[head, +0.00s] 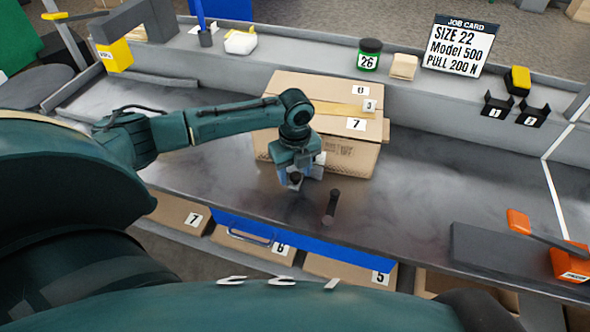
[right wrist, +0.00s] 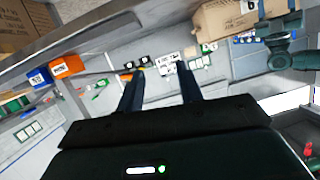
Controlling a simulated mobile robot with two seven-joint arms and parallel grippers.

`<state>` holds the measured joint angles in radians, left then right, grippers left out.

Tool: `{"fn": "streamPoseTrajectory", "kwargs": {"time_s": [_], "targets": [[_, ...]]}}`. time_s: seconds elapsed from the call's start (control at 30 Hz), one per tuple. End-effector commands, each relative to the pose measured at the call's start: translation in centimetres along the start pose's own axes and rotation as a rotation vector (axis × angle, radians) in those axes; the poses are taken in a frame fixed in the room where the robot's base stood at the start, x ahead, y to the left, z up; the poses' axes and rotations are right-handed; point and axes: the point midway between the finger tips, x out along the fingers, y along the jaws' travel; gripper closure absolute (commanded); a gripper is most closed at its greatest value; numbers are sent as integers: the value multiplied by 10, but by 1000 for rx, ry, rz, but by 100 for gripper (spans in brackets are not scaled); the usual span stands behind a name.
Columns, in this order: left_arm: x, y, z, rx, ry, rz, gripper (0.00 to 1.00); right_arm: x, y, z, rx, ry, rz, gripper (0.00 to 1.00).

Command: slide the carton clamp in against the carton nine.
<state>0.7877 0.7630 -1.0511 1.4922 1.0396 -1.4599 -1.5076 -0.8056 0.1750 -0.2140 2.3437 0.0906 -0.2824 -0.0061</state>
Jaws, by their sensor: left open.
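A large brown carton (head: 290,90) lies on the grey worktop against the back ledge, with tape and number labels; one reads 7, another seems to read 3, and the top one is too small to read surely. I cannot make out a nine. My left gripper (head: 294,185) is open, pointing down just in front of the carton's front face. A short dark upright handle (head: 331,205) stands right of it, apart; I cannot tell whether it belongs to the carton clamp. In the right wrist view my right gripper (right wrist: 158,69) has its fingers apart with nothing between them.
On the back ledge stand a green jar (head: 369,55) marked 26, a tan block (head: 403,67), a job card (head: 459,45) and black holders (head: 497,107). Orange-handled tool parts (head: 569,262) lie at the right. Numbered cartons (head: 180,212) sit below.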

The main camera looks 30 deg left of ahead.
Motion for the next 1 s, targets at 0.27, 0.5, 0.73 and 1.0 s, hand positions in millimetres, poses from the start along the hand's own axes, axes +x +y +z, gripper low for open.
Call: {"fn": "streamPoseTrajectory", "kwargs": {"time_s": [0.27,0.5,0.73,1.0], "targets": [[-15,-1,0,0,0,-2,52,-2,-1,-4,-1,-1,-2,64],[-66,-1,0,1,-1,-4,52,-1,-2,2,11,-44,-7,64],[-111,0,0,0,-1,-2,52,6,-4,2,15,-63,-14,64],[-132,0,0,0,0,0,52,10,-7,3,24,-70,-19,64]]}}
